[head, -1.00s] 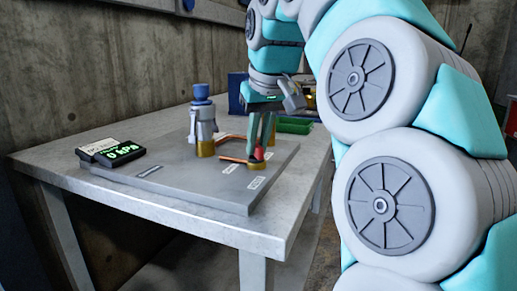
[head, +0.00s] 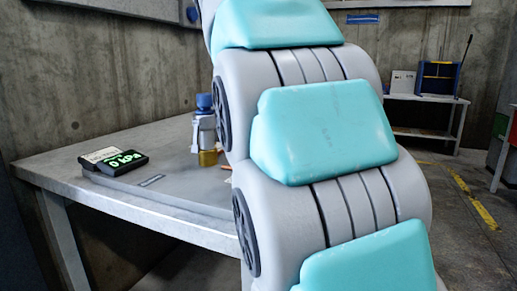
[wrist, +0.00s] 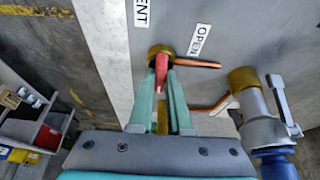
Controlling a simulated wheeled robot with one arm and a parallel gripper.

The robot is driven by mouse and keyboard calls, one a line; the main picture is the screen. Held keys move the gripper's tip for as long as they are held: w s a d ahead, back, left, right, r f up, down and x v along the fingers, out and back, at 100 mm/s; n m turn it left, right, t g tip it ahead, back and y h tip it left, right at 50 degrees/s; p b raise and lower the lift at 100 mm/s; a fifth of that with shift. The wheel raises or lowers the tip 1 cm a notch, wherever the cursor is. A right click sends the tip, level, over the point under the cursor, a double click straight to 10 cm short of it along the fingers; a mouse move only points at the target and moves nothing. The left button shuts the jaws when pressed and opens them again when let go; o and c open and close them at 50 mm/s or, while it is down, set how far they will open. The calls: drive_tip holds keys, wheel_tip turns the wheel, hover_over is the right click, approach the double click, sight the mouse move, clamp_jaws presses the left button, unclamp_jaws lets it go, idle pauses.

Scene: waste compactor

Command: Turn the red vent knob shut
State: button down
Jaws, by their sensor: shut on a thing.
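The red vent knob (wrist: 161,68) shows in the wrist view on a round brass fitting (wrist: 160,50). My gripper (wrist: 160,82) is shut on the red knob, with one green finger on each side of it. The knob's red lever points down the picture, back between the fingers. In the head view my arm hides the knob and my gripper.
Copper pipes (wrist: 196,64) run right of the knob. A valve with a blue cap (head: 204,102) stands close by on the grey plate. A display (head: 124,161) reading 0 kPa sits at the table's left. A shelf with bins (wrist: 35,125) is at left in the wrist view.

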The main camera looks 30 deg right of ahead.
idle(0.4)
drive_tip(key=c, duration=0.9)
unclamp_jaws()
drive_tip(key=shift+o, duration=0.2)
